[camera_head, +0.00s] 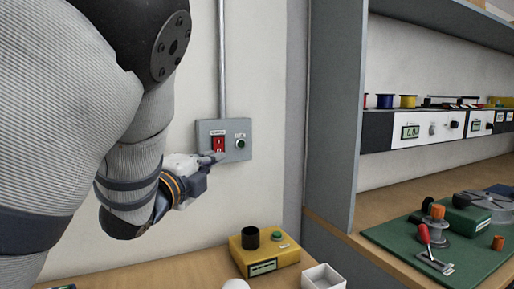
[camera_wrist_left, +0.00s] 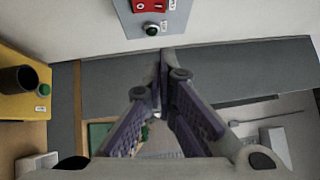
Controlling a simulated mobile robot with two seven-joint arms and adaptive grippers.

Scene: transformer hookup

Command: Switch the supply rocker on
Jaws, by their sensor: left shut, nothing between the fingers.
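A grey switch box (camera_head: 230,130) is fixed to the wall below a vertical conduit. It carries a red rocker (camera_head: 218,144) at left and a green button (camera_head: 240,143) at right. My left gripper (camera_head: 219,157) is shut and empty, its fingertips just below the rocker in the head view; I cannot tell whether they touch the box. In the left wrist view, the red rocker (camera_wrist_left: 150,5) is cut off by the top edge, and the button (camera_wrist_left: 151,29) lies between it and my shut fingertips (camera_wrist_left: 164,52). My right gripper is not in view.
A yellow box (camera_head: 270,262) with a black cylinder and green button stands on the bench below. A white open box (camera_head: 323,277) is beside it. A grey shelf panel (camera_head: 334,110) rises at right, with a green board (camera_head: 430,250) of parts beyond it.

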